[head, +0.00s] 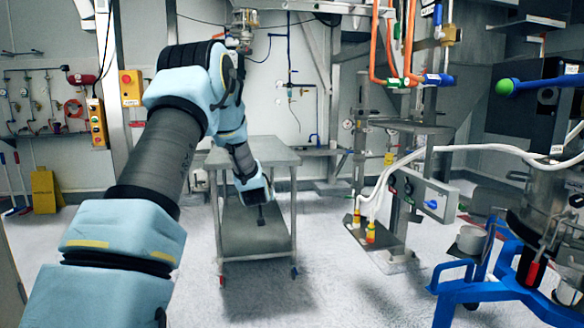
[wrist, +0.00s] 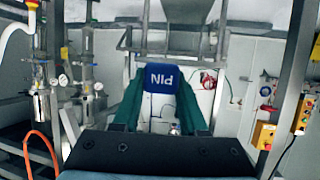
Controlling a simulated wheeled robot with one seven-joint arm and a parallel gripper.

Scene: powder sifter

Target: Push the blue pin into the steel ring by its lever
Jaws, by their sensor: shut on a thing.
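The blue pin (wrist: 160,77), with white letters that read PIN upside down, shows in the middle of the wrist view. It sits between the two green fingers of my gripper (wrist: 160,92), which is shut on it. The wrist view appears upside down. In the head view my gripper (head: 261,213) is small and dark at the end of my arm, in front of the steel cart. I cannot make out the pin there. I cannot pick out the steel ring or the pin's lever with certainty in either view.
A steel cart (head: 226,155) stands behind my gripper. To the right are a stand with white hoses (head: 371,189), a blue frame (head: 480,289) and a dark machine with a green knob (head: 504,87). A yellow floor sign (head: 44,190) is at left. Open floor lies in front.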

